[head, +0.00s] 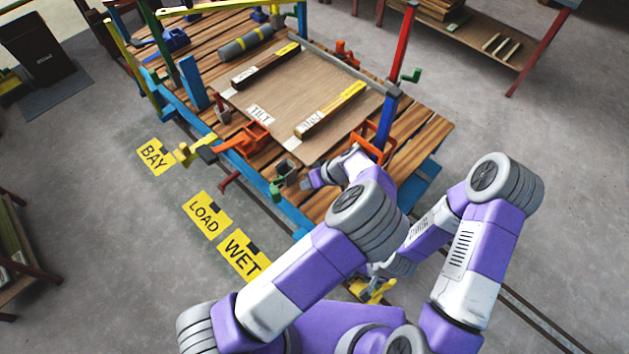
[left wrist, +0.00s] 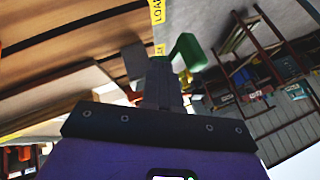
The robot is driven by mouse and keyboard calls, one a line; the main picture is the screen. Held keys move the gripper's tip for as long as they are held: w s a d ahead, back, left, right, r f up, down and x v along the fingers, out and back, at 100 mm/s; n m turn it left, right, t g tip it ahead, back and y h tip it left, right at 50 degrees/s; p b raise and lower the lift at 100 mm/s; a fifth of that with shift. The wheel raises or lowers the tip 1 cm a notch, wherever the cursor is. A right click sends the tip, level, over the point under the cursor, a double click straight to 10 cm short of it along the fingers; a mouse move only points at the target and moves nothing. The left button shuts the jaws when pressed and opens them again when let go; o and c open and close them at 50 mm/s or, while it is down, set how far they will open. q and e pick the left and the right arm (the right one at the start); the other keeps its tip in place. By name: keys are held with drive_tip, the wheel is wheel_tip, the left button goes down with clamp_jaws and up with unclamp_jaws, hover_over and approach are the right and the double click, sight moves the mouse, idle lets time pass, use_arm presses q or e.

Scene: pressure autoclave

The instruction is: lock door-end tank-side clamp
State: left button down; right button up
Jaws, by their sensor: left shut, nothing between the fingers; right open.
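A green handle (head: 281,184) on a dark bracket stands at the cart's near edge. It shows large in the left wrist view (left wrist: 189,50), just right of my fingertips. My left gripper (head: 309,180) is shut and empty, close to the handle's right; I cannot tell whether they touch. In the left wrist view its fingers (left wrist: 163,80) are together. An orange clamp (head: 245,139) sits further along the same edge, and another orange clamp (head: 374,140) is at the right. No label shows which is the door-end tank-side clamp.
The slatted cart (head: 425,140) carries a board with a TILT label (head: 261,114) and two dark bars. Yellow floor signs read BAY, LOAD (head: 207,214) and WET. Open floor lies to the left.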

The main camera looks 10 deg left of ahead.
use_arm(q)
drive_tip(key=s+a+f, duration=0.1)
drive_tip(key=a+f, duration=0.2)
drive_tip(key=a, duration=0.2)
drive_tip(key=shift+s+a+b, duration=0.2)
drive_tip(key=shift+a+b, duration=0.1)
drive_tip(key=shift+a, duration=0.05)
use_arm(e)
drive_tip(key=shift+f, duration=0.4)
